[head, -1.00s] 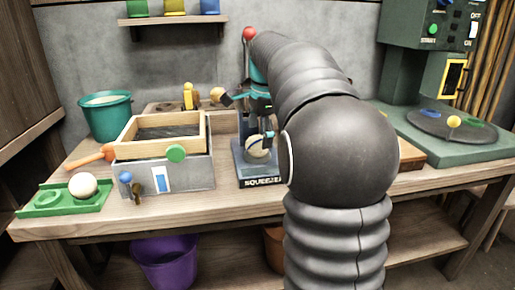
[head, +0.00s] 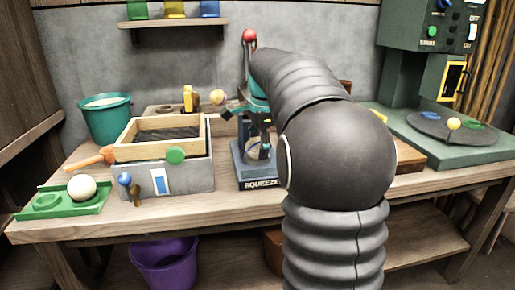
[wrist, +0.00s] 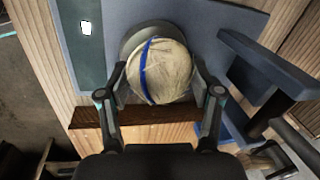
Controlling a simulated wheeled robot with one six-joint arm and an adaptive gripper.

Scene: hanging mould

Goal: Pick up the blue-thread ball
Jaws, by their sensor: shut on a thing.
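The blue-thread ball (wrist: 160,71) is pale and round, with a blue line running down its left side in the wrist view. My gripper (wrist: 158,80) has one finger on each side of the ball and is shut on it. In the head view my gripper (head: 262,140) is at the squeezer (head: 258,184), and the ball (head: 252,149) shows only in part behind the fingers. The ball is over the squeezer's round seat; whether it touches the seat I cannot tell.
The squeezer's red-knobbed lever (head: 249,35) stands close beside my arm. A grey box with a wooden frame (head: 160,150) is to the left. A plain pale ball (head: 81,188) sits in a green tray (head: 45,202). A green machine (head: 440,140) is at right.

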